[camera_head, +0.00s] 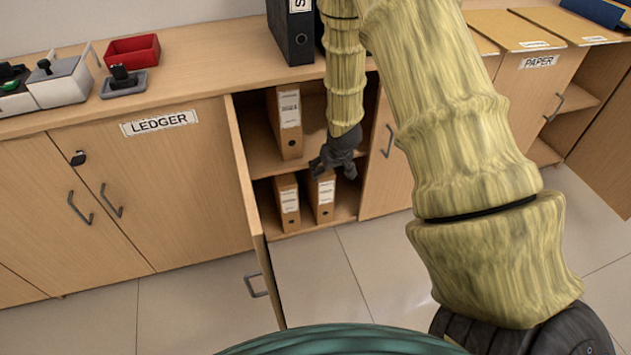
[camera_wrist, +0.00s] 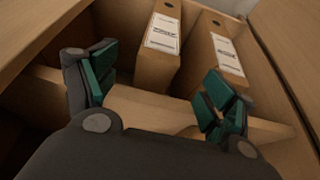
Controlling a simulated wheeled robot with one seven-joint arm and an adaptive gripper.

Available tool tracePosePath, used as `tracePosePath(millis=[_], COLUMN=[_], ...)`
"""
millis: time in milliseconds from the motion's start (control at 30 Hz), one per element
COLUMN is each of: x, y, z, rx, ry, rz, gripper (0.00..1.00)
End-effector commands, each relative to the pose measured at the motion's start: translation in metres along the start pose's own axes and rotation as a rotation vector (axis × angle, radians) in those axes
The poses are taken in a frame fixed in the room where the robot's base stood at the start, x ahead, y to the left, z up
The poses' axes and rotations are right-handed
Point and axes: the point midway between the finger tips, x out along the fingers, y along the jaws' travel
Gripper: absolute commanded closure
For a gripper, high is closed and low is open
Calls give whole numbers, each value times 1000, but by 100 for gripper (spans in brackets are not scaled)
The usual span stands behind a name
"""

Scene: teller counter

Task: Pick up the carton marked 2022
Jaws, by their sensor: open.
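Tan cartons with white spine labels stand in the open cabinet. One carton (camera_head: 287,122) is on the upper shelf, and a left carton (camera_head: 288,203) and a right carton (camera_head: 322,195) are on the lower level. The labels are too small or blurred to read, so I cannot tell which is marked 2022. My gripper (camera_head: 333,171) is inside the cabinet opening, close above and in front of the lower right carton. In the wrist view, my gripper (camera_wrist: 160,76) is open and empty, with two cartons, one left (camera_wrist: 160,50) and one right (camera_wrist: 217,52), beyond its fingers.
The open cabinet door (camera_head: 252,200) stands left of the opening. The upper shelf (camera_head: 262,160) is behind my gripper. A black binder (camera_head: 290,35) and a red tray (camera_head: 132,50) are on the counter. The tiled floor in front is clear.

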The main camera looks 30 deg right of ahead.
Motion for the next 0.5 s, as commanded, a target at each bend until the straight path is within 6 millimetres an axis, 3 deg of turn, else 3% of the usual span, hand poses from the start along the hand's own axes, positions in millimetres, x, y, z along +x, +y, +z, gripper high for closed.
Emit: tracePosePath(millis=[133,500], x=[24,51], y=[0,0], z=[2,2], rx=[0,1], ry=[-1,-1], rz=[0,0], gripper=[16,16])
